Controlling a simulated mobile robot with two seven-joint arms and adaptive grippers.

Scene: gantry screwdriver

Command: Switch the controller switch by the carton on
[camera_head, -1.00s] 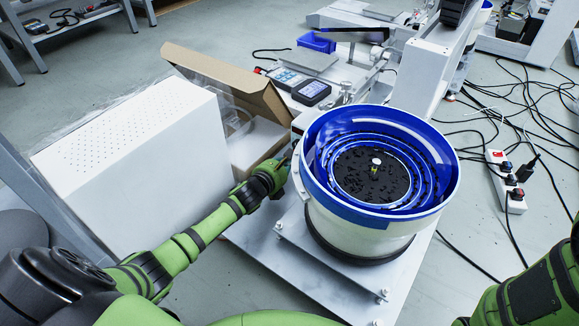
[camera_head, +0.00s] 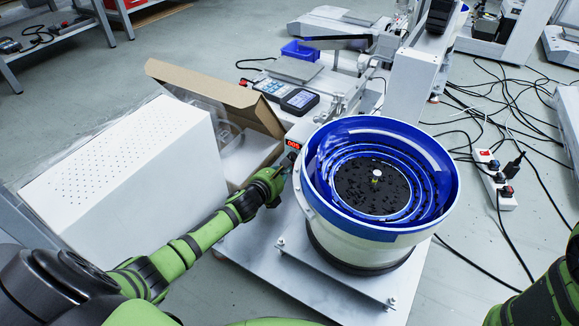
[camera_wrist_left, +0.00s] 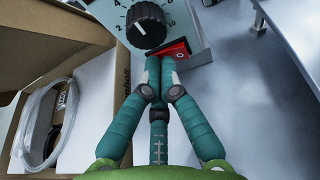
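The controller is a grey box beside the open cardboard carton (camera_head: 248,95).
A blue-rimmed feeder bowl (camera_head: 440,215) with black screws stands just right of the left gripper. A white perforated box (camera_head: 130,170) stands at the left. A power strip (camera_head: 492,178) and cables lie on the floor at the right.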

